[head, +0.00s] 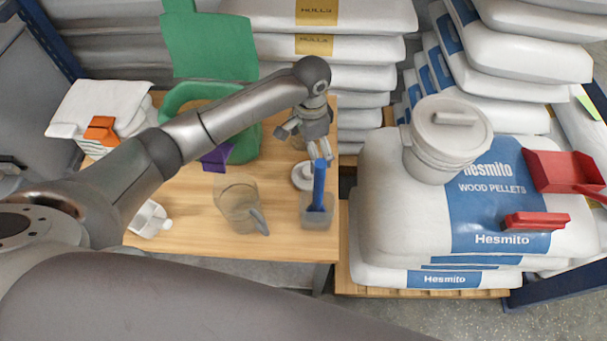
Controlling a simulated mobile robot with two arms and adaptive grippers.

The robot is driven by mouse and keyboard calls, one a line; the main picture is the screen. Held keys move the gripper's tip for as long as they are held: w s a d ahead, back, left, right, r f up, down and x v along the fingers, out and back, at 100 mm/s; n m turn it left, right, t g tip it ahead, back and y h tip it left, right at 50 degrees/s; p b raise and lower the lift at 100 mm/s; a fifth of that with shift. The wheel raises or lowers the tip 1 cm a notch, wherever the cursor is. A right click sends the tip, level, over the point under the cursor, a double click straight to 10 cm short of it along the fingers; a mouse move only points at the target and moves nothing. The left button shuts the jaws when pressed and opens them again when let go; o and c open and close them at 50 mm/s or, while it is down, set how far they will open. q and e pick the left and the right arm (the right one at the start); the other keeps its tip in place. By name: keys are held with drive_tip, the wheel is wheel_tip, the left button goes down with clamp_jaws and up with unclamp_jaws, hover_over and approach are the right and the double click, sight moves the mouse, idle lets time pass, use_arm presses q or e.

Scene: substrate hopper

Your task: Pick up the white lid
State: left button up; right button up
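A small round white lid (302,176) lies on the wooden table, just behind a clear square container (318,214). My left gripper (319,156) points down above the table, close to the lid and slightly to its right in the picture. Its two fingers show a narrow gap with nothing seen between them. I cannot tell whether a fingertip touches the lid. A larger white lid (453,120) sits on the white bucket (437,163) on the sacks at the right. My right gripper is not in view.
A blue-handled tool (319,185) stands upright in the clear container, close to my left gripper. A clear jug (237,200), a green scoop-shaped container (243,150) and a white bottle (149,219) are on the table. Pellet sacks (390,205) stand right of it, with red scoops (565,172).

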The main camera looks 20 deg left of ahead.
sight(308, 170)
use_arm(q)
drive_tip(key=f, duration=0.3)
drive_tip(key=shift+s+d+f, duration=0.2)
drive_tip(key=shift+s+f, duration=0.05)
drive_tip(key=shift+f, duration=0.15)
drive_tip(key=shift+s+a+f, duration=0.1)
drive_tip(key=shift+s+f, duration=0.1)
drive_tip(key=shift+f, duration=1.3)
drive_tip(key=shift+s+a+f, duration=0.1)
drive_tip(key=shift+s+f, duration=0.05)
drive_tip(key=shift+f, duration=1.3)
drive_tip(key=c, duration=0.7)
